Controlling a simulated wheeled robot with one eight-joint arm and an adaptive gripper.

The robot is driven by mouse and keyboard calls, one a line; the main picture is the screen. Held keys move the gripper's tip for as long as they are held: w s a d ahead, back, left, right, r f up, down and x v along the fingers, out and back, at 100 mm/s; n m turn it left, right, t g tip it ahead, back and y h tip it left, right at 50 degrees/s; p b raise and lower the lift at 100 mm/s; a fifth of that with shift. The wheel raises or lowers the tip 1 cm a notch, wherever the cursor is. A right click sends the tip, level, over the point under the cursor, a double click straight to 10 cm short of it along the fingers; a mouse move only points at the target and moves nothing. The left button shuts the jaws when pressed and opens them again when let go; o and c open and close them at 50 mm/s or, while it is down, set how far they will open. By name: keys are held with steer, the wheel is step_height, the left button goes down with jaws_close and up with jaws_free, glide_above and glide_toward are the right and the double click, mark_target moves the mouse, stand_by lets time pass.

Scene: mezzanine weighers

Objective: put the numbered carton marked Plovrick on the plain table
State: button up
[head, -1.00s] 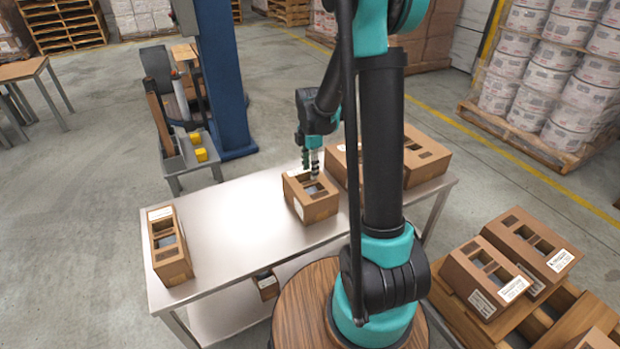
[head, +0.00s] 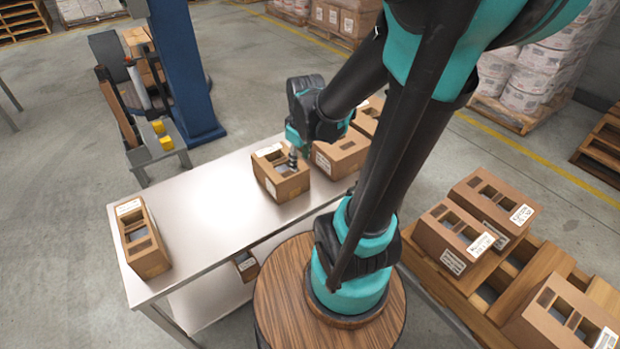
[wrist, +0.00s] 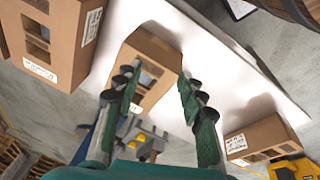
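Several brown cartons with window openings and white labels stand in view; I cannot read Plovrick on any of them. One carton (head: 281,178) stands on the steel table (head: 207,212). My gripper (head: 293,158) is down at its top, with a fingertip at the opening. In the wrist view, my gripper (wrist: 156,76) has its two fingers well apart, with this carton (wrist: 150,48) showing between and beyond them. Contact cannot be made out. Another carton (head: 145,245) stands alone at the table's left end.
More cartons (head: 340,157) stand close right of the gripper. A carton (head: 246,266) sits on the lower shelf. Cartons (head: 455,240) lie on a wooden pallet (head: 500,322) at right. A blue column (head: 183,70) stands behind. The table's middle-left is clear.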

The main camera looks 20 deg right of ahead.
steer(key=s+d+f+m+t, duration=0.1)
steer(key=s+f+m, duration=0.1)
steer(key=s+m, duration=0.5)
steer(key=shift+s+f, duration=0.15)
steer(key=shift+f, duration=0.1)
steer(key=shift+d, duration=0.1)
steer(key=shift+c, duration=0.7)
stand_by(1.4)
